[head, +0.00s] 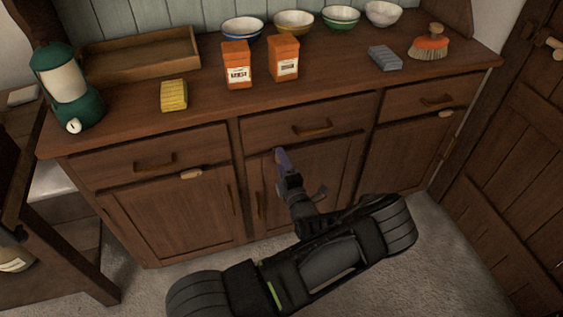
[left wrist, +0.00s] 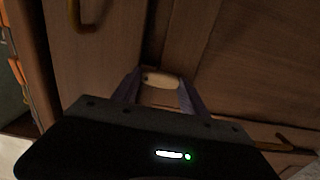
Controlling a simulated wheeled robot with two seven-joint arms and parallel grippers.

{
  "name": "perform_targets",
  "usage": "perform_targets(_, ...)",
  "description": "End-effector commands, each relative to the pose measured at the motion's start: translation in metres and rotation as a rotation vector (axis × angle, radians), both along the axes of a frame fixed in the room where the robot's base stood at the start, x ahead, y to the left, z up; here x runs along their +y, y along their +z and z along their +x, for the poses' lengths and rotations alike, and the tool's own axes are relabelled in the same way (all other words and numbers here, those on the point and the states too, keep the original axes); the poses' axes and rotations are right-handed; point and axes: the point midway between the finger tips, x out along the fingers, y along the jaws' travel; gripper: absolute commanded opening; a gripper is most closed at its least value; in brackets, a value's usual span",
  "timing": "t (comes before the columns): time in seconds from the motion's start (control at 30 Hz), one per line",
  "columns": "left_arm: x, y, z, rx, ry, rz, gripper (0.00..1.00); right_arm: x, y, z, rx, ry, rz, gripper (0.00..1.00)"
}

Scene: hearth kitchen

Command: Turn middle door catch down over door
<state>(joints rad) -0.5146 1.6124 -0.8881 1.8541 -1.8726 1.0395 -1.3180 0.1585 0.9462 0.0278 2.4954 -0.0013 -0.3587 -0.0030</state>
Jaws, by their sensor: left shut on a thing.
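The middle door catch, a small pale wooden piece, shows in the left wrist view (left wrist: 162,79) between the two fingers of my left gripper (left wrist: 158,92), at the seam between the middle drawer and the middle door. The gripper is shut on it. In the head view my left gripper (head: 283,158) reaches the top of the middle door (head: 332,172) and hides the catch. I cannot tell how far the catch is turned. The door looks shut. My right gripper is not in view.
The left door catch (head: 191,173) and right door catch (head: 446,114) lie level above their doors. The middle drawer handle (head: 313,128) is just above my gripper. On the countertop stand orange boxes (head: 237,66), a yellow sponge (head: 174,95), a green lantern (head: 68,90) and several bowls.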

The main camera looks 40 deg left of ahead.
Motion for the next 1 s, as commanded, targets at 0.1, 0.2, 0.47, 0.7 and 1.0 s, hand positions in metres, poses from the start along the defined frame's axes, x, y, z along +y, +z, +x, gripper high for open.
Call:
perform_targets(0.1,0.000,-0.002,-0.001,0.006,0.000,-0.001,0.58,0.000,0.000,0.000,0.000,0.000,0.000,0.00)
perform_targets(0.2,0.000,-0.001,-0.001,0.004,0.000,-0.001,0.66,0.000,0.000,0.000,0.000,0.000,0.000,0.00)
perform_targets(0.47,0.000,0.000,0.000,0.001,0.000,0.000,0.73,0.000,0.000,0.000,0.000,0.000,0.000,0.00)
perform_targets(0.7,-0.008,0.000,-0.006,0.001,-0.001,-0.001,0.73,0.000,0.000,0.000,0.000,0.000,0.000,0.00)
perform_targets(1.0,-0.047,-0.001,-0.032,0.003,-0.003,-0.001,0.73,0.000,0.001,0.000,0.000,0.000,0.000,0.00)
